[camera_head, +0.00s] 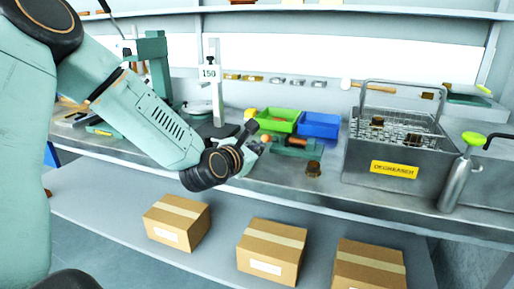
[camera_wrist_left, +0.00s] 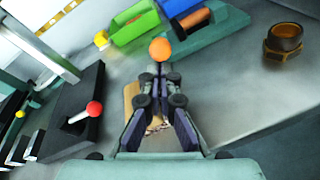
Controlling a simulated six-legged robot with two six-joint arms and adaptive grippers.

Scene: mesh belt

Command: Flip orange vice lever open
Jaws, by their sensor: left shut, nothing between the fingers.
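The orange ball of the vice lever (camera_wrist_left: 160,49) shows in the left wrist view just beyond my fingertips. It also shows as a small orange knob in the head view (camera_head: 266,138). The green vice (camera_wrist_left: 222,36) lies behind and to the right of the ball; in the head view the vice (camera_head: 296,150) is low on the bench. My left gripper (camera_wrist_left: 160,76) is shut and empty, its tips close below the ball in the picture. I cannot tell whether they touch it. In the head view my left gripper (camera_head: 256,135) is beside the vice. My right gripper is not in view.
A brass fitting (camera_head: 314,169) stands near the bench's front edge, right of the vice. Green (camera_head: 278,114) and blue (camera_head: 320,118) bins sit behind it. The degreaser tank (camera_head: 358,157) is to the right. A red-knobbed lever (camera_wrist_left: 94,109) is left of my gripper.

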